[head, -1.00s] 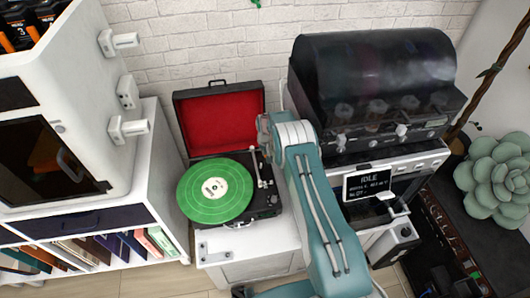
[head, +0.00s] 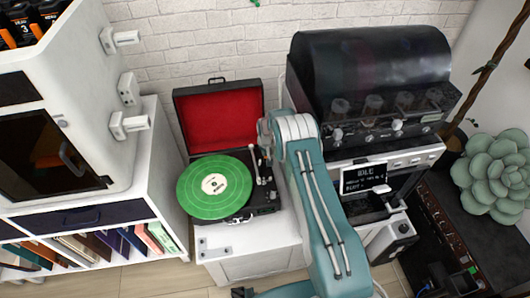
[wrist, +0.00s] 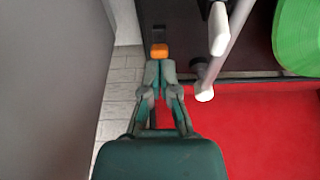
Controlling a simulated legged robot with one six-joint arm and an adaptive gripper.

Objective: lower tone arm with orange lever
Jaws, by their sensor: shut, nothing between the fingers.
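The orange lever (wrist: 159,50) is a small block at the upper middle of the wrist view, by the record player's dark deck. My gripper (wrist: 159,66) is shut and empty, its fingertips just below the lever in that picture; I cannot tell whether they touch it. The silver tone arm (wrist: 232,42) with its white end is to the right of the fingers. In the head view the tone arm (head: 254,165) stands at the right of the green record (head: 195,200). My own arm hides the lever and most of my gripper there.
The record player's open lid has a red lining (head: 218,118) and stands against the brick wall. A coffee machine (head: 370,90) with a small screen (head: 363,178) is close on the right. A white cabinet (head: 95,135) is on the left.

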